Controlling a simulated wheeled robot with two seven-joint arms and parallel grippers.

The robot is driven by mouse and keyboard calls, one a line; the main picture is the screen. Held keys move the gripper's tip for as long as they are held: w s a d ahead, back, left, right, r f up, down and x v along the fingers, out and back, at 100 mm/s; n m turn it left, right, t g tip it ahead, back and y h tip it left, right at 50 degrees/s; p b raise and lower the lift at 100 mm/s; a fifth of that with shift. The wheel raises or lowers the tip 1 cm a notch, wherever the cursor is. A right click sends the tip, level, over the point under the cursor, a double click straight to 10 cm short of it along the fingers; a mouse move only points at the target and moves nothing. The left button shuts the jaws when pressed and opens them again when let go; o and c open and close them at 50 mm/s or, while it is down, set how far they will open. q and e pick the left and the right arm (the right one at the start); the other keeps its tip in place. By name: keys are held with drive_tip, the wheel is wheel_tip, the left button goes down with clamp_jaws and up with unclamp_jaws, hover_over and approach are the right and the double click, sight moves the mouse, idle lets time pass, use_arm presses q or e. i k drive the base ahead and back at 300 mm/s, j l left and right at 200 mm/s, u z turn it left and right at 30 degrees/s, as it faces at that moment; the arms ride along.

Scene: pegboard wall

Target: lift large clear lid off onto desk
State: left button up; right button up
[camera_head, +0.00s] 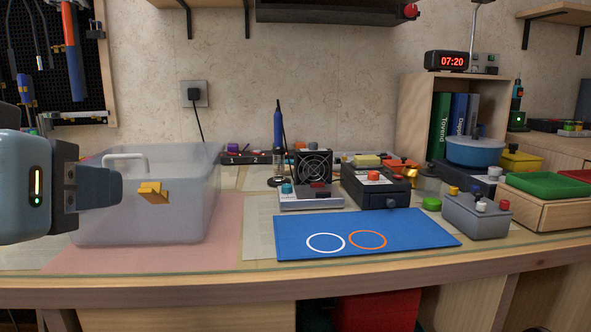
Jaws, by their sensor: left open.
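A large clear box (195,218) stands at the left of the desk. A white bar handle (125,157) shows near its top left, on what looks like the large clear lid (185,152). The line between lid and box is hard to make out. My arm hides the left part of the box. My right gripper is not in view.
The box stands on a pink mat (215,255). To its right lies a blue mat (400,240) with two rings. Behind that mat are a soldering iron (278,130), a fan unit (313,170) and a dark box (375,188). A grey button box (475,215) stands farther right.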

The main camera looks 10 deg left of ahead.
sight(174, 165)
drive_tip(key=k+l, duration=0.2)
drive_tip(key=k, duration=0.3)
drive_tip(key=k+l, duration=0.15)
drive_tip(key=k, duration=0.3)
